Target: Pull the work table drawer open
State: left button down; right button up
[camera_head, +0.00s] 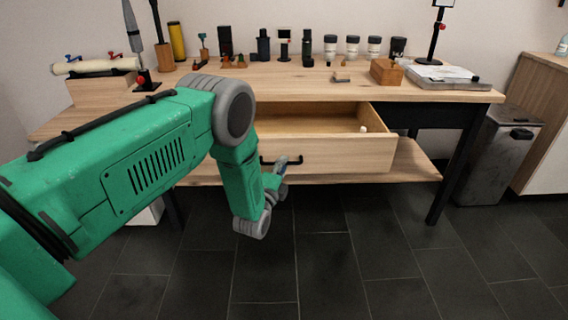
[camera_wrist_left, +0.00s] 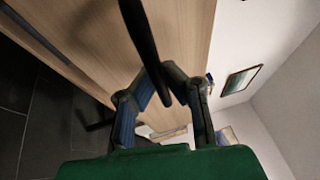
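The wooden work table (camera_head: 455,93) has its drawer (camera_head: 335,155) pulled out, and its inside shows from above. A black bar handle (camera_head: 266,161) is on the drawer front. My left gripper (camera_head: 281,167) is at this handle. In the left wrist view, the fingers of my left gripper (camera_wrist_left: 166,72) close in on the dark handle bar (camera_wrist_left: 142,35), which passes between the fingertips. They appear shut on it. My green arm hides the left part of the drawer. My right gripper is in neither view.
A small pale object (camera_head: 363,129) is inside the drawer near its right wall. Bottles, a wooden box (camera_head: 386,72) and a clipboard (camera_head: 440,74) are on the tabletop. A lower shelf (camera_head: 412,163) is below the drawer. A grey bin (camera_head: 497,160) stands at right. The floor in front is clear.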

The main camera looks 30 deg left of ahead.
pick_arm(q)
jog(key=shift+s+a+f, duration=0.15)
jog(key=shift+f, duration=0.1)
jog(key=c, duration=1.6)
grip_release()
jog(key=shift+c, duration=0.2)
jog(key=shift+o, duration=0.2)
jog(key=shift+r, duration=0.1)
jog(key=shift+s, duration=0.15)
jog(key=v, duration=1.1)
jog(key=shift+s, duration=0.25)
